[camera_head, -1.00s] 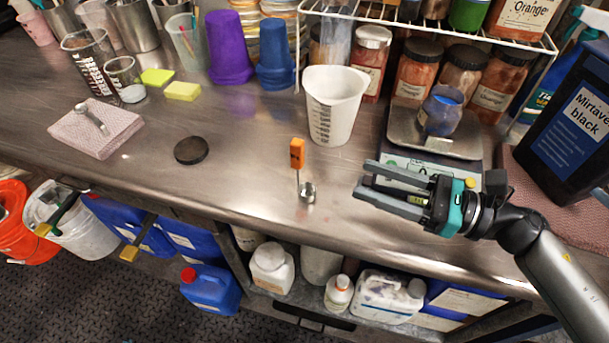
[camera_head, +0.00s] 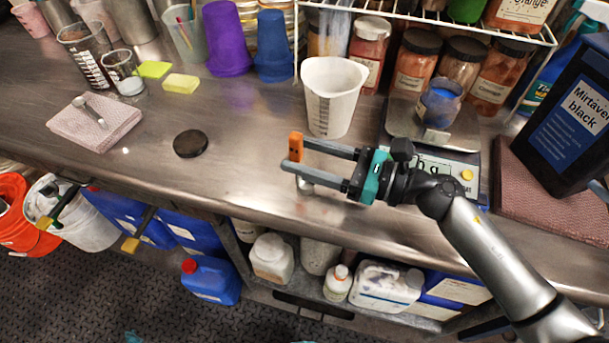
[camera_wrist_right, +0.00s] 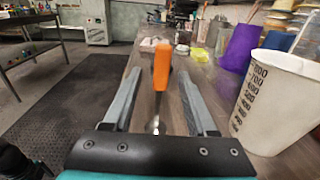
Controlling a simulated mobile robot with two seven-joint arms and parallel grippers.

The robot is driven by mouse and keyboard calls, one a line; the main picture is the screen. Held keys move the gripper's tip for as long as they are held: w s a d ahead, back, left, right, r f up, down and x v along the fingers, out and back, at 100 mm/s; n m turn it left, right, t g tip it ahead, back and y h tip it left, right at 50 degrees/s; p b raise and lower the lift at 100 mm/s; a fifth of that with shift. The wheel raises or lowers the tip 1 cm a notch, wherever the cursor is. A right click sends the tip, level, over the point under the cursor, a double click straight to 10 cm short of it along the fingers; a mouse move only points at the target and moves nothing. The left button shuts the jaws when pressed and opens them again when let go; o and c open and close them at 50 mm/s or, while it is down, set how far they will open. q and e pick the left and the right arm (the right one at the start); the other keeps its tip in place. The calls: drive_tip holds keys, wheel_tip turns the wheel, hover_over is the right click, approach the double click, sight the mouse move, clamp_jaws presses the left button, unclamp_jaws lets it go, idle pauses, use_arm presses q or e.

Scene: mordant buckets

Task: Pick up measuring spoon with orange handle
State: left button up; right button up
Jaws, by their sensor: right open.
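The measuring spoon's orange handle (camera_head: 296,147) points up from the steel counter (camera_head: 240,185), near its front edge. Its metal bowl (camera_head: 305,186) shows low, partly hidden behind a finger. My right gripper (camera_head: 297,155) is open, its two fingers reaching left on either side of the handle. In the right wrist view the orange handle (camera_wrist_right: 162,66) stands between the open fingers, with the thin metal shaft (camera_wrist_right: 156,122) below it. I cannot tell whether either finger touches it.
A white measuring beaker (camera_head: 332,98) stands just behind the right gripper. A scale with a blue-filled jar (camera_head: 440,104) and a large black jug (camera_head: 570,120) stand to the right. A dark round lid (camera_head: 190,144) lies left. The counter between lid and spoon is clear.

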drive_tip(key=x, duration=0.4)
drive_tip(key=shift+r, duration=0.25)
clamp_jaws()
